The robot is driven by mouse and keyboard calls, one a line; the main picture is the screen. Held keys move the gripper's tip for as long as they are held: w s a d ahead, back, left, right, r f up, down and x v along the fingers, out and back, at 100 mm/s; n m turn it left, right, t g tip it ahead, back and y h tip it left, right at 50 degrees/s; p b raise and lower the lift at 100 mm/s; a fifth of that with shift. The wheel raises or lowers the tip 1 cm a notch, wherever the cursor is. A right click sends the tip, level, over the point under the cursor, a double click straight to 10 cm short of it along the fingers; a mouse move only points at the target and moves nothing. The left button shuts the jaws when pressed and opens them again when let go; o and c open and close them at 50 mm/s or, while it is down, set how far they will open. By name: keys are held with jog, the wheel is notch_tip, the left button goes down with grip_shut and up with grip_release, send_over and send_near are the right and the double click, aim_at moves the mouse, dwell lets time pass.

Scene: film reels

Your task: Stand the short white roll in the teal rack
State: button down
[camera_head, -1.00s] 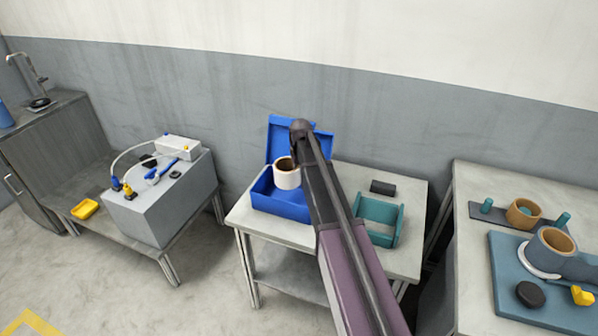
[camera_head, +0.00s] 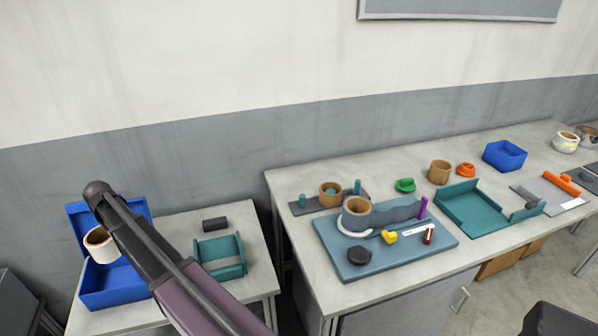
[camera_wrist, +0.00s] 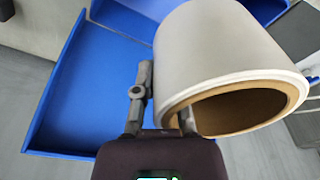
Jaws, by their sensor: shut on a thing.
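The short white roll (camera_head: 99,245) has a brown cardboard core. It is held tilted above the blue box on the small table. In the wrist view the white roll (camera_wrist: 225,50) fills the upper right, its open end facing the camera. My gripper (camera_wrist: 163,112) is shut on the roll's wall, one finger outside and one inside the core. In the head view my arm hides the fingers. A small teal rack (camera_head: 220,270) with raised sides stands empty on the same table, right of my arm.
The open blue box (camera_head: 115,292) lies under the roll; its blue floor (camera_wrist: 95,85) looks empty. A dark block (camera_head: 215,224) lies behind the teal rack. The bench at right holds a blue mat (camera_head: 400,258) with several items and a larger teal tray (camera_head: 465,215).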

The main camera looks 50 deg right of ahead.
notch_tip(320, 180, up, 15)
jog(key=p, duration=1.4)
jog(key=shift+r, duration=0.2)
jog(key=shift+s+f, duration=0.1)
